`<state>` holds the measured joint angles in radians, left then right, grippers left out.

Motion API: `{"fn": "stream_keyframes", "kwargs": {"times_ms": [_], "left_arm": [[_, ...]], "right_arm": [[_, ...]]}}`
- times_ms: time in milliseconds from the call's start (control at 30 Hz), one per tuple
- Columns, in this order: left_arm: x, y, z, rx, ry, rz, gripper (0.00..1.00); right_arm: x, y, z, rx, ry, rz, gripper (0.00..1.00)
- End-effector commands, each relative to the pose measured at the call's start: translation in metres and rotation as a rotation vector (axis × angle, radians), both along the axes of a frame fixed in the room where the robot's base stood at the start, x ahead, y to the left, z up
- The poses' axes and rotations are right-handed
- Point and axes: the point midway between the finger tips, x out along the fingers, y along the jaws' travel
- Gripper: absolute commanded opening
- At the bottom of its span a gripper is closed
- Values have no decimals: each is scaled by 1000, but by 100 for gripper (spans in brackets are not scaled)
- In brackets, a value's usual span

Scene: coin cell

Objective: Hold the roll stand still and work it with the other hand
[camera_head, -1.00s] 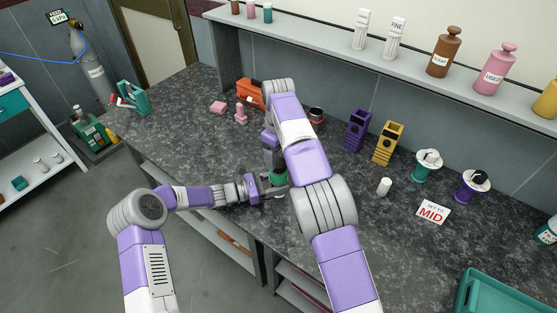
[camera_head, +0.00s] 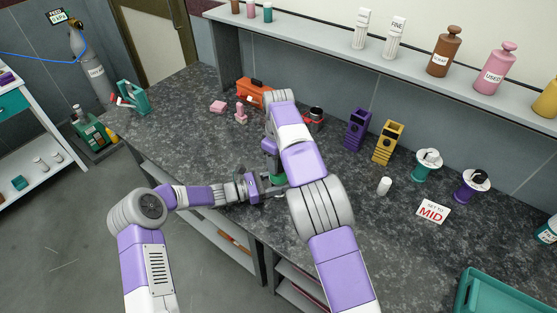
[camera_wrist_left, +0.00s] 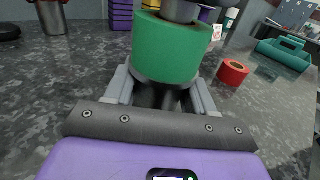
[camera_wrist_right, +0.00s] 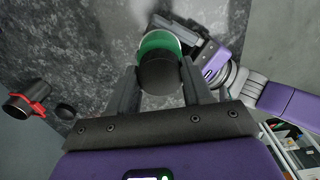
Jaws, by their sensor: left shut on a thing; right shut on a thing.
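The roll stand has a green roll (camera_head: 278,180) on it and stands near the front edge of the counter, mostly hidden by my right arm in the head view. In the left wrist view the green roll (camera_wrist_left: 172,48) sits above a dark lower part, and my left gripper (camera_wrist_left: 160,92) is shut on that dark part from the side. In the right wrist view my right gripper (camera_wrist_right: 160,88) is shut on the dark round top (camera_wrist_right: 160,74) from above. The green roll (camera_wrist_right: 160,41) shows behind that top.
A red-and-black cup (camera_head: 315,115), purple holder (camera_head: 355,130), yellow holder (camera_head: 387,143) and white cylinder (camera_head: 384,186) stand behind and to the right. An orange box (camera_head: 252,92) is behind. A red roll (camera_wrist_left: 233,72) lies nearby. A teal tray (camera_head: 510,290) is front right.

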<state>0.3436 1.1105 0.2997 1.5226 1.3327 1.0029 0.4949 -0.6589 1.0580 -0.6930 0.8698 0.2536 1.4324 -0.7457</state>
Motion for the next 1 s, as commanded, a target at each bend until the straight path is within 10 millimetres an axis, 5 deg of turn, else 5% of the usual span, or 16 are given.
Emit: {"fn": "stream_keyframes", "kwargs": {"times_ms": [167, 600, 733, 767, 933, 1000], "left_arm": [[0, 0, 0, 0, 0, 0, 0], [0, 0, 0, 0, 0, 0, 0], [0, 0, 0, 0, 0, 0, 0], [0, 0, 0, 0, 0, 0, 0], [0, 0, 0, 0, 0, 0, 0], [0, 0, 0, 0, 0, 0, 0]], "right_arm": [[0, 0, 0, 0, 0, -60, 13], [0, 0, 0, 1, -1, -762, 13], [0, 0, 0, 1, -1, -748, 13], [0, 0, 0, 1, -1, -748, 51], [0, 0, 0, 1, -1, -747, 77], [0, 0, 0, 1, -1, -746, 79]]}}
